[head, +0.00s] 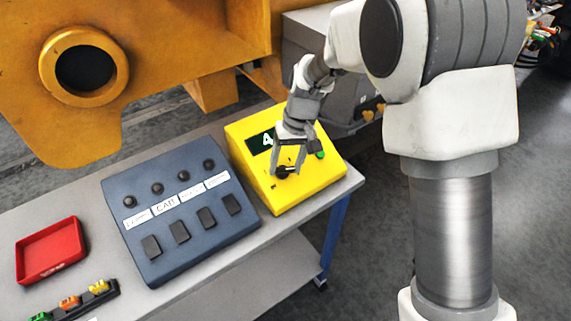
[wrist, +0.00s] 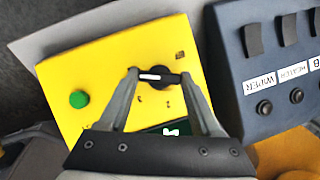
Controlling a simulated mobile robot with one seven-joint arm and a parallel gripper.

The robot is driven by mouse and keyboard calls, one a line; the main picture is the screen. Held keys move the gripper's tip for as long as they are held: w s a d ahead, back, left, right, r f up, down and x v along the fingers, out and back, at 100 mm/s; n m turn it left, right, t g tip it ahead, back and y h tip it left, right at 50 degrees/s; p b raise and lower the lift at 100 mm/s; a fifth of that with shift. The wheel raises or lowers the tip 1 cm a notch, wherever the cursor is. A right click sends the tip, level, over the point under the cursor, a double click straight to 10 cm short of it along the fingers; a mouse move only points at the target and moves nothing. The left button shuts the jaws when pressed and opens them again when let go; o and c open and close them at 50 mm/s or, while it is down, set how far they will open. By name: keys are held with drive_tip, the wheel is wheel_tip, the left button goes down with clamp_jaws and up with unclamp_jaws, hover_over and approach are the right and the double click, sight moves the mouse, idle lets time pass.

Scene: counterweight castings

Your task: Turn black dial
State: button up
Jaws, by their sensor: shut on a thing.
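The black dial (wrist: 154,77) sits on the sloped face of a yellow box (wrist: 88,60). In the head view, the dial (head: 282,172) is at the lower left of the yellow box (head: 318,180), partly covered by my fingers. My gripper (wrist: 157,76) is shut on the dial, with one fingertip at each end of its bar. A white line on the bar runs nearly level across the wrist view. In the head view, my gripper (head: 288,170) reaches down onto the box from above. The dark display (head: 260,141) shows a green-white 4, partly hidden by my gripper.
A green button (head: 320,154) is on the same box, right of my gripper. A blue-grey panel (head: 150,243) with several knobs and switches stands at left. A red tray (head: 50,250) and a black rack (head: 75,307) lie farther left. A large orange casting (head: 180,60) stands behind.

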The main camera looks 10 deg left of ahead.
drive_tip(key=shift+w+m+y, duration=0.15)
drive_tip(key=shift+m+y, duration=0.15)
drive_tip(key=shift+m, duration=0.2)
idle(0.3)
drive_tip(key=o, duration=1.4)
drive_tip(key=v, duration=1.7)
drive_tip(key=shift+w+d+r+p, duration=0.15)
drive_tip(key=shift+r+p, duration=0.05)
drive_tip(key=shift+p, duration=0.1)
